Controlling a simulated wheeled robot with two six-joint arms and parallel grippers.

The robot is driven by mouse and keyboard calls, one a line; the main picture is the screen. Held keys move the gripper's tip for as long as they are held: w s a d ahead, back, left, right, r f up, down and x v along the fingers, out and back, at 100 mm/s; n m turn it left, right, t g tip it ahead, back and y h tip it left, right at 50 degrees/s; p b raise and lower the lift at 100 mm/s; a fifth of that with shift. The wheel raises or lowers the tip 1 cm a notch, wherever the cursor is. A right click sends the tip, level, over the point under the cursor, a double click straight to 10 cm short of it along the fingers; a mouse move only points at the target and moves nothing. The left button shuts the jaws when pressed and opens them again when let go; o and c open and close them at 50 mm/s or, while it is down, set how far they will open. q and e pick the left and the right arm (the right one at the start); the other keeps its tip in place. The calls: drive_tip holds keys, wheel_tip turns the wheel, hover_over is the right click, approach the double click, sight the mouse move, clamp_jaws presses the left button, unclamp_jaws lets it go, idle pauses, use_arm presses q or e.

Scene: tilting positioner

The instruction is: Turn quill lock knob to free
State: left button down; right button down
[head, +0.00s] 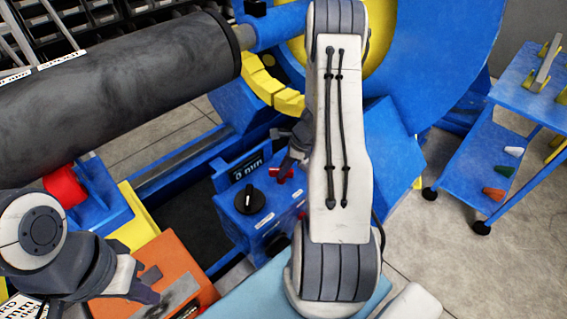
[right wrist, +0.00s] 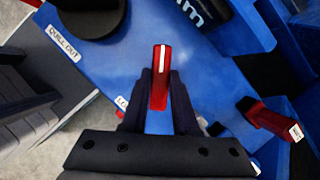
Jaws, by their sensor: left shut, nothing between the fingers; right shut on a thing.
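The quill lock knob is a red lever-shaped knob (head: 279,174) with a white line, on top of the blue control box (head: 232,222). In the right wrist view the red knob (right wrist: 160,72) sits between the fingertips, its white line pointing up the picture. My right gripper (head: 296,150) is shut on it; my forearm hides part of the gripper in the head view. A label beside the knob is mostly covered by the fingers, so its words cannot be read. My left gripper (head: 152,286) is shut and empty, above an orange block at the lower left.
A black knob (head: 250,199) and a "0 mm" display (head: 246,167) are on the same box. A "QUILL OUT" label (right wrist: 63,43) shows in the wrist view. A large dark cylinder (head: 120,85) spans the upper left. A blue cart (head: 500,150) stands right, with clear floor before it.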

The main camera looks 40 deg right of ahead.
drive_tip(key=shift+d+r+n+g+p, duration=0.15)
drive_tip(key=shift+n+g+p, duration=0.25)
drive_tip(key=shift+n, duration=0.6)
drive_tip(key=n+y+p, duration=0.1)
drive_tip(key=n, duration=0.1)
drive_tip(key=shift+w+n+g, duration=0.1)
drive_tip(key=shift+n+g, duration=0.2)
drive_tip(key=n+g, duration=0.2)
drive_tip(key=n, duration=0.2)
drive_tip(key=shift+w+n, duration=0.15)
drive_tip(key=shift+n, duration=0.25)
drive_tip(key=c, duration=0.7)
unclamp_jaws()
drive_tip(key=b+v, duration=0.1)
drive_tip(key=v, duration=0.9)
drive_tip(key=shift+d, duration=0.15)
